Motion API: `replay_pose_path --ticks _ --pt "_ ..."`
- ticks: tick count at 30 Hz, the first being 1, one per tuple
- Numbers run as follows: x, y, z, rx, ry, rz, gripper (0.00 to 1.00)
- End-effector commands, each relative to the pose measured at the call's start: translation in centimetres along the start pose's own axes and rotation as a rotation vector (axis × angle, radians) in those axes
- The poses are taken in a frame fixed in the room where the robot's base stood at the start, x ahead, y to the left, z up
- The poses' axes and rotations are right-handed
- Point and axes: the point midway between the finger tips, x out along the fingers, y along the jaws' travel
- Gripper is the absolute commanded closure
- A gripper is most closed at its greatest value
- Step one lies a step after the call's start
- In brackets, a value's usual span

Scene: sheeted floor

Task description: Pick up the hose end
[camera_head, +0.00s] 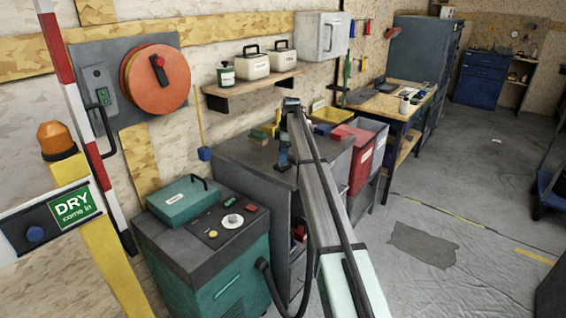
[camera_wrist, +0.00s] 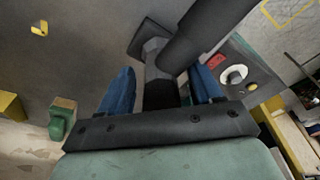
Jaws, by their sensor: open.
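The hose end shows in the wrist view as a grey angular fitting (camera_wrist: 153,62) with a thick dark tube leading up and right from it. It sits by a dark square plate (camera_wrist: 148,36) on the grey cabinet top. My gripper (camera_wrist: 163,90) is open, with one blue finger on each side of the fitting. I cannot tell whether the fingers touch it. In the head view my gripper (camera_head: 283,151) is low over the cabinet top, and the hose end is too small or hidden to make out.
The grey cabinet (camera_head: 235,155) stands beside a teal machine (camera_head: 205,250) with a dial and a teal case (camera_head: 183,202) on top. A black hose (camera_head: 268,282) hangs from the machine. Small yellow and green items (camera_head: 262,132) lie near my gripper. Red and yellow bins stand beyond; floor at right is open.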

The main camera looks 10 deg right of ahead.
Motion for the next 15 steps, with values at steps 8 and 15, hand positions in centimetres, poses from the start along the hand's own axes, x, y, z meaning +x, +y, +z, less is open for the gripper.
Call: replay_pose_path --ticks 8,15 --pt "1.53 -0.06 -0.06 -0.001 0.000 0.000 0.35" --pt "1.49 -0.06 -0.06 -0.001 0.000 0.000 0.50"
